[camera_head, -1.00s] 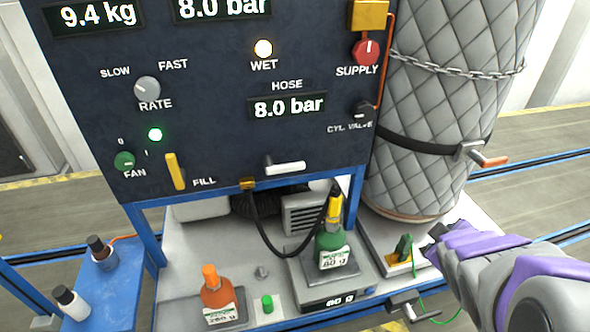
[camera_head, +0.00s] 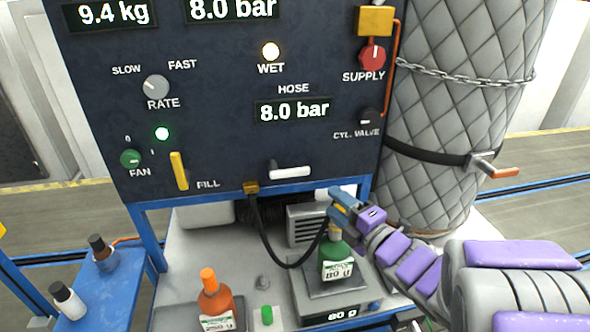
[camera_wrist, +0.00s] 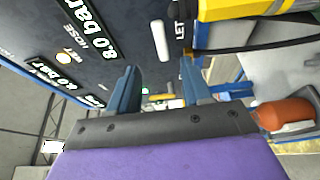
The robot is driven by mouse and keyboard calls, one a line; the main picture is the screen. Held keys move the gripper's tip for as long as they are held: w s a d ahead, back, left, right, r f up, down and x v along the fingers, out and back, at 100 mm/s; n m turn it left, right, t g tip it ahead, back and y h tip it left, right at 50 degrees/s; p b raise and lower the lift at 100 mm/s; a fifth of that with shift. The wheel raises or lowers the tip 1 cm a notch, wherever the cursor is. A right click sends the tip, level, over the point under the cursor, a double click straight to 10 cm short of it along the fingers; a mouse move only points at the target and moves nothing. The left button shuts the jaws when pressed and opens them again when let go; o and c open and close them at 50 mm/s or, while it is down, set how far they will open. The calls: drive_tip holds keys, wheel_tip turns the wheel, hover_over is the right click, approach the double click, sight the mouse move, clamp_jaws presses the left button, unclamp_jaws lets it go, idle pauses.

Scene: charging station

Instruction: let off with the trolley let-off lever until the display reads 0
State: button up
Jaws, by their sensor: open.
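The white let-off lever (camera_head: 289,172) lies near level on the lower right of the dark panel. It also shows in the wrist view (camera_wrist: 160,40), beside lettering of which "LET" can be read. The hose display (camera_head: 294,110) reads 8.0 bar; it shows sideways in the wrist view (camera_wrist: 108,37). My gripper (camera_head: 342,203) is below and right of the lever in the head view, in front of the green bottle's top. In the wrist view my gripper (camera_wrist: 158,80) has its blue fingers apart, nothing between them, and the lever is beyond their tips.
A black hose (camera_head: 262,230) hangs from the panel. An orange bottle (camera_head: 215,300) stands on the bench. A quilted grey cylinder (camera_head: 440,100) stands right.

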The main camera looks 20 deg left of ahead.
sight(301, 175)
drive_tip(key=p+x, duration=0.9)
drive_tip(key=x, duration=0.6)
drive_tip(key=shift+w, duration=0.15)
drive_tip(key=shift+p+x, duration=0.55)
drive_tip(key=shift+x, duration=0.45)
drive_tip(key=shift+f, duration=0.1)
drive_tip(key=shift+f, duration=0.1)
clamp_jaws()
